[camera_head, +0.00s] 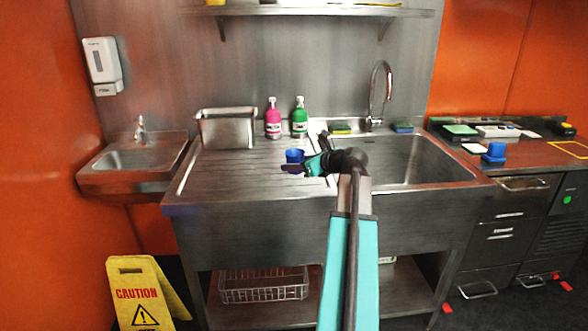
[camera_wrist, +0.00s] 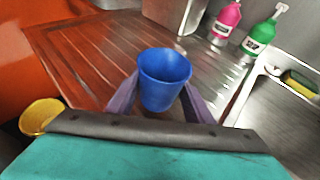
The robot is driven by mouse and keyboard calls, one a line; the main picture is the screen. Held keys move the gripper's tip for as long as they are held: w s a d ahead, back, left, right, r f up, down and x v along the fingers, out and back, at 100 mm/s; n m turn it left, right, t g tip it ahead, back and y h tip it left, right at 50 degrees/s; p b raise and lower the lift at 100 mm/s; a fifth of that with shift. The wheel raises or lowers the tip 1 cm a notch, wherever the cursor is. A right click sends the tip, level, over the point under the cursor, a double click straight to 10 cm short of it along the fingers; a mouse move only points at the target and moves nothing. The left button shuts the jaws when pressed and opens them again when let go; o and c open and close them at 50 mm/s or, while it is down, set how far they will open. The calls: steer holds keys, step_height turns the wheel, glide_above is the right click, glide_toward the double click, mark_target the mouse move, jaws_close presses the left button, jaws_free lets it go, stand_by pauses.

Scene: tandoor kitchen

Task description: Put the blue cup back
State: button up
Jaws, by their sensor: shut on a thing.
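The blue cup (camera_wrist: 164,78) is between the two purple fingers of my gripper (camera_wrist: 158,100) in the wrist view. The cup is upright and its open top faces up. In the head view the blue cup (camera_head: 294,156) shows over the ribbed drainboard left of the sink basin, with my gripper (camera_head: 292,167) shut around it. I cannot tell whether the cup's base touches the drainboard (camera_head: 225,175). The lower part of the cup is partly hidden by my gripper.
A pink bottle (camera_head: 273,120) and a green bottle (camera_head: 299,118) stand behind the drainboard, beside a steel container (camera_head: 226,130). The sink basin (camera_head: 405,160) and tap (camera_head: 378,90) are to the right. A blue object (camera_head: 494,152) sits on the right counter. A yellow caution sign (camera_head: 140,295) stands on the floor.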

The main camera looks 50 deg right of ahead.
steer(key=shift+w+d+f, duration=0.2)
steer(key=shift+w+d, duration=1.1)
steer(key=shift+w, duration=0.2)
steer(key=shift+w+d, duration=0.35)
steer(key=shift+w, duration=0.1)
steer(key=shift+s+a+f, duration=0.1)
steer(key=shift+f, duration=1.65)
steer(key=shift+f, duration=0.15)
steer(key=o, duration=1.2)
steer(key=shift+c, duration=0.2)
